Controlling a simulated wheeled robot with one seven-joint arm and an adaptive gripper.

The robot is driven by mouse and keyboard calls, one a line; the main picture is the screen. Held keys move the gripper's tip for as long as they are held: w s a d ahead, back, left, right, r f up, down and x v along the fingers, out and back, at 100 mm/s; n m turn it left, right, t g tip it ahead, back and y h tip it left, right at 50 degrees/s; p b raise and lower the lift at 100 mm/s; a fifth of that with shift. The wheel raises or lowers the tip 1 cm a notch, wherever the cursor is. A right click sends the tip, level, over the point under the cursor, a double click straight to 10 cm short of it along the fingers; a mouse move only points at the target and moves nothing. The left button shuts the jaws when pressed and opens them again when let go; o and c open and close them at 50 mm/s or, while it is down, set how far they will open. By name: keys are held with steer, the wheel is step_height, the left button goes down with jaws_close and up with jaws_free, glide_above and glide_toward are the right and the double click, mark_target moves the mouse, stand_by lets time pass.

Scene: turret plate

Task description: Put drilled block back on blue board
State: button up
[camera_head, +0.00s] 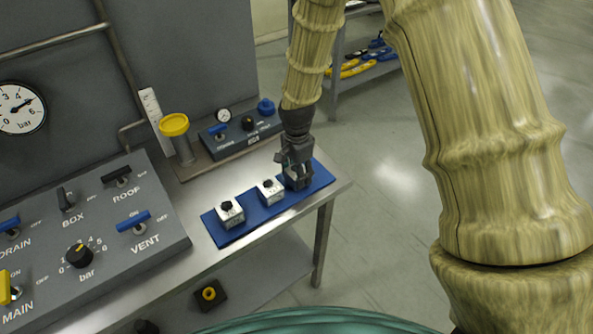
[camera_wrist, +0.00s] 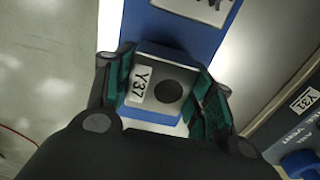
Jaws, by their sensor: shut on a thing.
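The drilled block (camera_wrist: 150,104) is grey with a white label reading Y37 and a round dark hole in its top face. My gripper (camera_wrist: 160,92) is shut on it, with a green-padded finger at each side. In the head view my gripper (camera_head: 297,178) points down at the right end of the blue board (camera_head: 249,222) and mostly hides the block. In the wrist view the blue board (camera_wrist: 207,40) shows beyond and below the block. I cannot tell whether the block rests on the board or hangs just above it.
Two white blocks with black knobs, one left (camera_head: 231,216) and one nearer my gripper (camera_head: 270,194), stand on the board. Behind is a small grey panel (camera_head: 240,135) with a blue knob and gauge. A yellow-topped cylinder (camera_head: 178,140) stands left of it. The table's right edge is close.

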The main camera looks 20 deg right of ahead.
steer(key=shift+w+f, duration=0.35)
steer(key=shift+f, duration=0.05)
steer(key=shift+s+r, duration=0.1)
steer(key=shift+s, duration=0.2)
steer(key=o, duration=1.4)
steer(key=shift+w, duration=0.15)
steer(key=shift+o, duration=0.2)
steer(key=shift+r+b, duration=0.3)
steer(key=shift+r, duration=0.2)
step_height(320, 180, up, 11)
steer(key=b, duration=0.3)
